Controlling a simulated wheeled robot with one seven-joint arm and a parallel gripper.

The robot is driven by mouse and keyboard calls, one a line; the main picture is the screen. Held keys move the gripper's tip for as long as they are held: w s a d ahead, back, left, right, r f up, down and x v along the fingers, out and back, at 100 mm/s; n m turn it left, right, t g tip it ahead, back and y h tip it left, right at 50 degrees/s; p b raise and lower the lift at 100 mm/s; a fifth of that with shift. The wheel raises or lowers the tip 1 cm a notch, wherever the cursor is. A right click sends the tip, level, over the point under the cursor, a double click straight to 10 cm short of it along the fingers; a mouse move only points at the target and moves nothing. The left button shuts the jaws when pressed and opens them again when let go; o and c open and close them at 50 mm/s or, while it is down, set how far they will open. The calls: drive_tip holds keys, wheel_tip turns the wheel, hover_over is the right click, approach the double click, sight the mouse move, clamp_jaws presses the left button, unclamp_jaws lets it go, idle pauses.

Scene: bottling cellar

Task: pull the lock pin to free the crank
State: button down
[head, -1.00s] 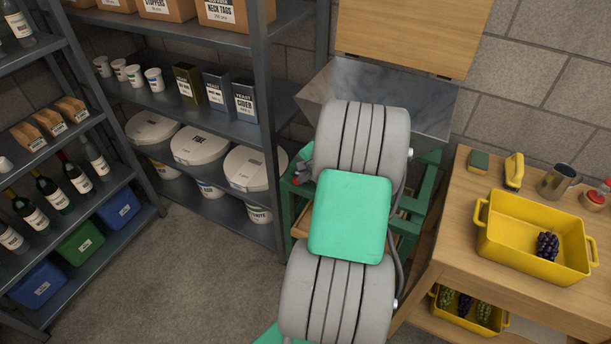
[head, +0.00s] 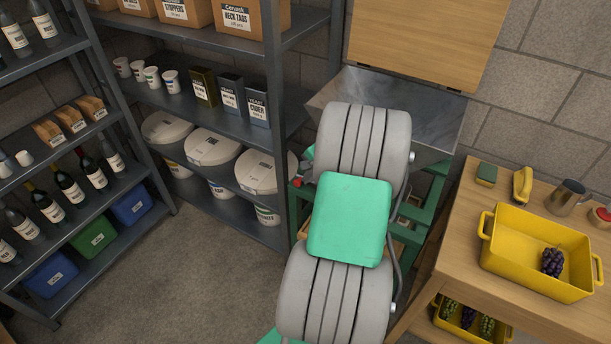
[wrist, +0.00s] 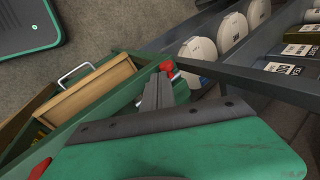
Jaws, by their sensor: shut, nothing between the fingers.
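A green-framed machine (head: 433,195) with a grey metal hopper (head: 425,108) stands behind my arm in the head view. In the wrist view, my gripper (wrist: 160,82) shows two dark grey fingers held together, with nothing between them. A small red part (wrist: 167,67) is just beyond the fingertips, by the green frame; I cannot tell whether it is the lock pin's knob. A red part (head: 298,183) also shows left of my arm in the head view. Another red piece (wrist: 40,168) is at the wrist view's lower left. I cannot make out the crank; my arm hides much of the machine.
A wooden drawer or box (wrist: 92,95) with a metal handle sits in the green frame. A dark shelf (head: 195,112) with tubs and boxes stands close on the left. A wooden table (head: 455,235) with a yellow crate (head: 515,268) is on the right. Floor is clear at lower left.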

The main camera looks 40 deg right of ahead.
drive_tip(key=b+v, duration=0.2)
drive_tip(key=v, duration=0.8)
drive_tip(key=shift+s+r, duration=0.2)
drive_tip(key=w+a+r+n, duration=0.1)
drive_tip(key=a+n, duration=0.2)
drive_tip(key=a, duration=0.4)
drive_tip(key=w+a+r+n+g, duration=0.1)
drive_tip(key=w+a+r+n, duration=0.15)
drive_tip(key=a, duration=0.45)
drive_tip(key=w+a+r+n, duration=0.1)
drive_tip(key=a+n, duration=0.3)
drive_tip(key=a, duration=0.3)
drive_tip(key=s+a+n, duration=0.8)
drive_tip(key=a, duration=0.5)
drive_tip(key=shift+s+a+r+g, duration=0.2)
drive_tip(key=shift+a+g, duration=0.05)
drive_tip(key=shift+g, duration=0.15)
